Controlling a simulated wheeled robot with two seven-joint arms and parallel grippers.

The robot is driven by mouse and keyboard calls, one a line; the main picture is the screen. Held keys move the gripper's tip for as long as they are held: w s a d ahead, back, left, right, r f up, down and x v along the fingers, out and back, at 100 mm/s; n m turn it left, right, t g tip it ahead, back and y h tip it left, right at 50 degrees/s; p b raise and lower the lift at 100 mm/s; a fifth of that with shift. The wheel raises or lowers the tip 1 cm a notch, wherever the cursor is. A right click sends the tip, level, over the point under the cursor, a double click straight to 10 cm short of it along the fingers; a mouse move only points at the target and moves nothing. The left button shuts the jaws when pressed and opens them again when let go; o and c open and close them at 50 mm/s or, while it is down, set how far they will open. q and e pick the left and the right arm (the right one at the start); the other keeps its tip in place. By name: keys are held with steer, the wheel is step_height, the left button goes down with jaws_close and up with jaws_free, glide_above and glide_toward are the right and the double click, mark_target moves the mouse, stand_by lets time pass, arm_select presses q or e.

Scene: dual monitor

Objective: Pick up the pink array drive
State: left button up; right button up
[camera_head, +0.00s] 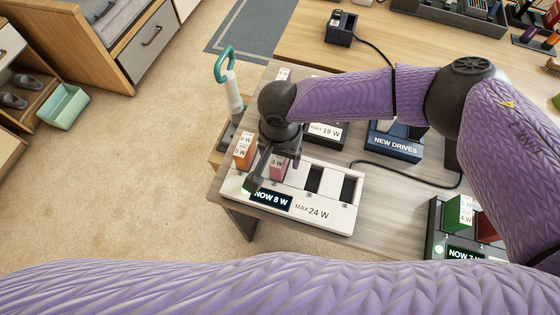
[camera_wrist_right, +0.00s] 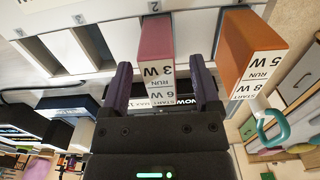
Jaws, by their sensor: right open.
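The pink array drive (camera_head: 279,168) stands upright in a slot of the white array dock (camera_head: 330,212), which reads "NOW 8 W" and "MAX 24 W". In the right wrist view the pink drive (camera_wrist_right: 157,42) is labelled 3 W run and 6 W start. My right gripper (camera_head: 265,174) is over the dock at the pink drive. In the wrist view its open fingers (camera_wrist_right: 161,72) lie on either side of the drive's labelled end, with gaps visible. My arm and gripper partly hide the drive in the head view. My left gripper is not in view.
An orange drive (camera_head: 245,148) stands in the dock left of the pink one, close to my right gripper. Two dark empty slots are to the right. A teal-handled tool (camera_head: 229,75) stands behind. A "NEW DRIVES" box (camera_head: 394,144) and another dock with a green drive (camera_head: 458,212) lie right.

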step_height(320, 180, down, 2)
steer(key=shift+f, duration=0.2)
steer(key=shift+r, duration=0.1)
jaws_close()
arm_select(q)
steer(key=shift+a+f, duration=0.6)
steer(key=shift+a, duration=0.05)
